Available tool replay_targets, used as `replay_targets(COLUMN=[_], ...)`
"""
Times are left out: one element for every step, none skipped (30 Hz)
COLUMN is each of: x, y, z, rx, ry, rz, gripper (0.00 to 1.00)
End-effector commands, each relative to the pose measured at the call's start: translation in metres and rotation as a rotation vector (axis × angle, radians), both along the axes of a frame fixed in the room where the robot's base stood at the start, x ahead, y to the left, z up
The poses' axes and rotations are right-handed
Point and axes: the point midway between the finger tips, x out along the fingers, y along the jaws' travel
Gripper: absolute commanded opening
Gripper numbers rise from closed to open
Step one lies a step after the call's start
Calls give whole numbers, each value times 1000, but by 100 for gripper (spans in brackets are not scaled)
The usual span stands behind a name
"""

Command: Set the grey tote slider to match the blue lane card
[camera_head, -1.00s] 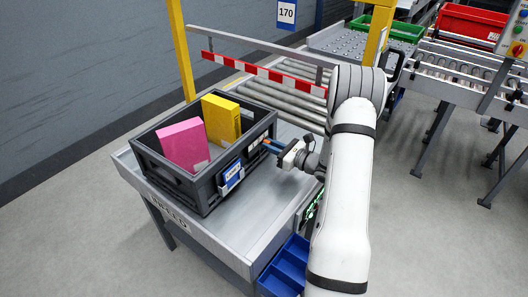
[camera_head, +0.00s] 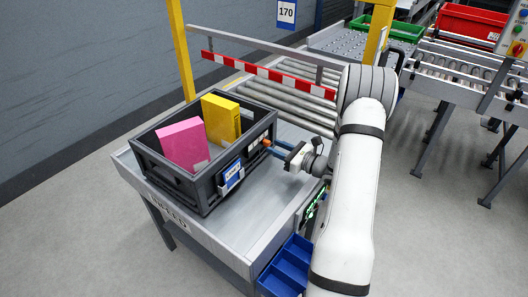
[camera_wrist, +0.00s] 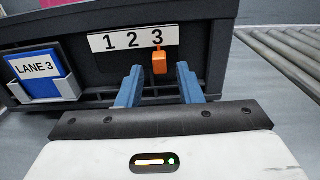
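The grey tote (camera_head: 205,190) stands on the infeed table, and its side fills the top of the wrist view (camera_wrist: 220,70). A blue card reading LANE 3 (camera_wrist: 37,70) sits in a holder at the left of that side. To its right is a white strip marked 1 2 3 (camera_wrist: 120,40). The orange slider (camera_wrist: 160,62) stands under the 3. My gripper (camera_wrist: 159,75) is open, its blue fingers apart on either side below the slider, with visible gaps. In the head view my gripper (camera_head: 270,147) points at the tote's side.
A pink box (camera_head: 185,145) and a yellow box (camera_head: 221,119) stand in the tote. A blue bin (camera_head: 287,268) hangs at the table's front edge. A red and white barrier (camera_head: 270,74) crosses before the rollers (camera_head: 290,97). Bare table lies in front of the tote.

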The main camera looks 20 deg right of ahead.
Motion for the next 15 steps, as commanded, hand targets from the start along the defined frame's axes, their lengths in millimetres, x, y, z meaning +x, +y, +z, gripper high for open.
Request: replay_targets(x=[-3, -5, -8, -10, -12, -15, -17, -19, -21, -23, -25, -27, -29, -31, -33], y=[-3, -4, -6, -8, -9, -11, -12, -13, -16, -17, -19, -20, -21, -23, -24], z=[0, 0, 0, 0, 0, 0, 0, 0, 0, 0, 0, 0, 0, 0, 0], rx=[0, 0, 0, 0, 0, 0, 0, 0, 0, 0, -1, -1, -1, -1, -1], ry=[0, 0, 0, 0, 0, 0, 0, 0, 0, 0, -1, -1, -1, -1, -1], rz=[-1, 0, -1, -2, -2, -1, -1, 0, -1, -2, -2, -1, 0, 0, -1], gripper=[33, 33, 33, 33, 33, 33, 33, 33, 33, 33, 33, 33, 33, 33, 33])
